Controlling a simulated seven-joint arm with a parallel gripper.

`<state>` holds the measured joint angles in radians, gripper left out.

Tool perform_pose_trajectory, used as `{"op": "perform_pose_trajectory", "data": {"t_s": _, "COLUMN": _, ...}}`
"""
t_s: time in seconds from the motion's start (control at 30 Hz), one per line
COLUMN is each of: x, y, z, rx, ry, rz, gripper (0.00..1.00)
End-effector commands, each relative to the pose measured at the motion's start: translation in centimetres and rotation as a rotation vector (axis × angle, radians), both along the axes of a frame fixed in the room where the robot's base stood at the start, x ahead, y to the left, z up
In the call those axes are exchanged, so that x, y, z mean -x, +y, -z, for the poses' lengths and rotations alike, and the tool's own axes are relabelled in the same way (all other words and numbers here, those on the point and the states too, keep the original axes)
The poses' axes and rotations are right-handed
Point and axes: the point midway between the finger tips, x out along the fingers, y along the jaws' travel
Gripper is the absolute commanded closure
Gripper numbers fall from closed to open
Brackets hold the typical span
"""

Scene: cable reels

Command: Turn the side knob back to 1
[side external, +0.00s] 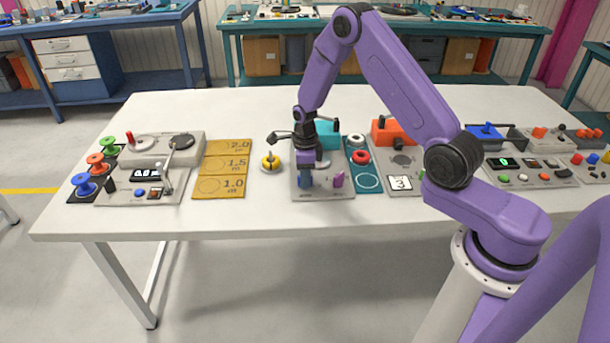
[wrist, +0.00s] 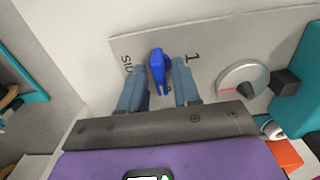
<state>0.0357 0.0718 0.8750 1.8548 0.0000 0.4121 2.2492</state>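A blue knob (wrist: 157,68) stands on a grey panel (wrist: 220,48) in the wrist view. Its narrow end points down toward my gripper. My gripper (wrist: 158,88) is open, with one finger on each side of the knob. Narrow gaps seem to show beside the knob; contact is not clear. In the side view my gripper (side external: 305,180) is low over the grey station (side external: 323,192), and I cannot make out the knob apart from the fingers.
A white dial (wrist: 243,80) with a red mark and a dark block (wrist: 284,82) are right of the knob. A teal block (side external: 327,136) stands behind the station. A yellow reel (side external: 270,163) is at its left, and a teal board (side external: 366,184) at its right.

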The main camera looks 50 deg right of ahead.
Motion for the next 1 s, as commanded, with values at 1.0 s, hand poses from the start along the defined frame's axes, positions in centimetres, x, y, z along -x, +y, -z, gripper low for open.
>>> {"op": "perform_pose_trajectory", "data": {"t_s": 1.0, "x": -0.03, "y": 0.01, "z": 0.04, "rx": 0.001, "ry": -0.001, "rz": -0.479, "gripper": 1.0}}
